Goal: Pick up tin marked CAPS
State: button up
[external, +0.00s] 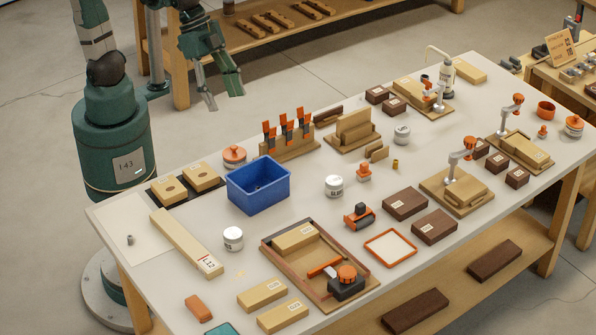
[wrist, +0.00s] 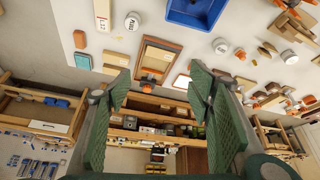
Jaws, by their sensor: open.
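Three small white tins with dark-printed labels stand upright on the bench. One tin (external: 233,239) is near the long pale block, one tin (external: 333,186) is right of the blue bin, and one tin (external: 402,134) is farther back. The wrist view shows the same tins (wrist: 132,21), (wrist: 221,46) and (wrist: 289,57). The print is too small for me to tell which reads CAPS. My gripper (external: 224,99) is open and empty, raised beyond the bench's far left edge, apart from every tin. Its spread green fingers show in the wrist view (wrist: 160,82).
A blue bin (external: 258,187) stands near an orange-lidded jar (external: 234,156) and a rack of orange-handled tools (external: 290,137). A wooden tray (external: 272,260) lies right of the nearest tin. Bare bench surrounds that tin. A shelf (external: 255,38) stands behind.

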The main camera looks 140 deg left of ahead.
jog(key=w+a+f+n+g, duration=0.1)
jog(key=w+a, duration=0.3)
jog(key=a, duration=0.4)
jog(key=w+a+f+n+g, duration=0.1)
jog(key=w+a, duration=0.4)
jog(key=a, duration=0.3)
jog(key=n+g+h, duration=0.1)
jog(key=n+g, duration=0.2)
jog(key=n, duration=0.4)
send_over(403, 129)
jog(key=f, duration=1.8)
jog(key=d+f, duration=0.1)
jog(key=f, duration=0.8)
jog(key=shift+w+f, duration=0.15)
jog(key=shift+w, duration=0.2)
jog(key=shift+s+a+f, duration=0.2)
jog(key=shift+a+f, duration=0.1)
jog(key=shift+a, duration=0.05)
jog(key=shift+f, duration=1.3)
